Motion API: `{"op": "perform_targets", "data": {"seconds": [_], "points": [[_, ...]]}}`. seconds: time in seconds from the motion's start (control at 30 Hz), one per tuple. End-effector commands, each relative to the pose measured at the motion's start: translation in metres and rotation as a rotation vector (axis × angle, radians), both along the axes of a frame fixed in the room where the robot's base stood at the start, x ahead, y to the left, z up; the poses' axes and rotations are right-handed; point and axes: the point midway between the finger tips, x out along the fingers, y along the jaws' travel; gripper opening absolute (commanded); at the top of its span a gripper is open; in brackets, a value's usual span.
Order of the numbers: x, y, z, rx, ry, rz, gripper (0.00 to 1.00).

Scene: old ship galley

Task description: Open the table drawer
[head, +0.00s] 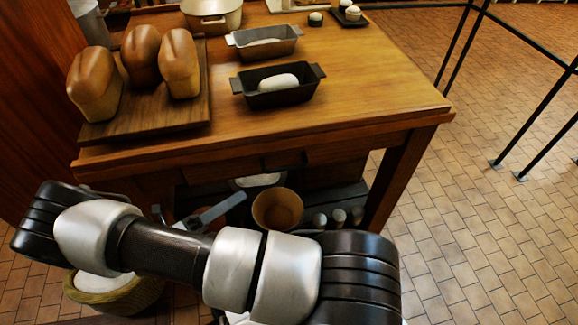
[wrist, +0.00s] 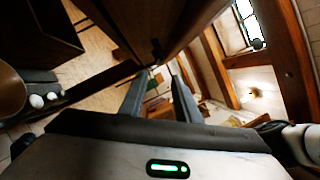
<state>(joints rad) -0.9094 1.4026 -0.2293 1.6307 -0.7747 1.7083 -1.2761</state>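The wooden table (head: 375,80) fills the middle of the head view. Its front, with the drawer region (head: 285,160) under the top edge, is partly hidden behind my arm. In the wrist view a dark wood panel (wrist: 140,22) of the table is close ahead, with a small dark knob (wrist: 157,50) on it. My gripper (wrist: 159,70) is open, its two fingers apart and pointing toward the knob. Nothing is visibly held between them. Whether the fingertips touch or surround the knob I cannot tell. The drawer appears shut.
Several loaves stand on a board (head: 195,128) at the table's left. Two loaf pans hold dough, the nearer pan (head: 278,97) being dark. A bowl (head: 278,209) and small jars sit on the lower shelf. A basket (head: 115,298) stands below my arm. Tiled floor is clear at right, before black rails.

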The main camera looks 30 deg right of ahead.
Motion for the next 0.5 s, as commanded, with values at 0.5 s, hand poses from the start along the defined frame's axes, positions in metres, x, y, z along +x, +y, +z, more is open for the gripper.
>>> {"op": "perform_targets", "data": {"seconds": [0.5], "points": [[0.004, -0.11, 0.023, 0.0, -0.001, -0.005, 0.29]]}}
